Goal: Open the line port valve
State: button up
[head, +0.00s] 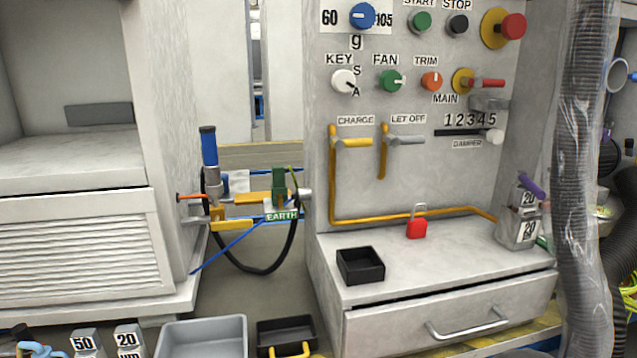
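No label that I can read says "line port". A small fitting with an orange lever (193,197) sticks out from the side of the left cabinet, beside an upright blue-handled tool (209,147) and a yellow block (230,218). I cannot tell whether this is the line port valve or how it is set. My gripper is not in view.
A green clamp (279,186) marked EARTH and a black hose (262,271) fill the gap between the cabinets. A red padlock (416,228) and black tray (360,266) rest on the right ledge. A ribbed clear hose (580,180) hangs at right. A grey bin (203,337) stands in front.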

aim_at(217, 225)
jog(key=j+z, duration=0.25)
jog(key=j, duration=1.4)
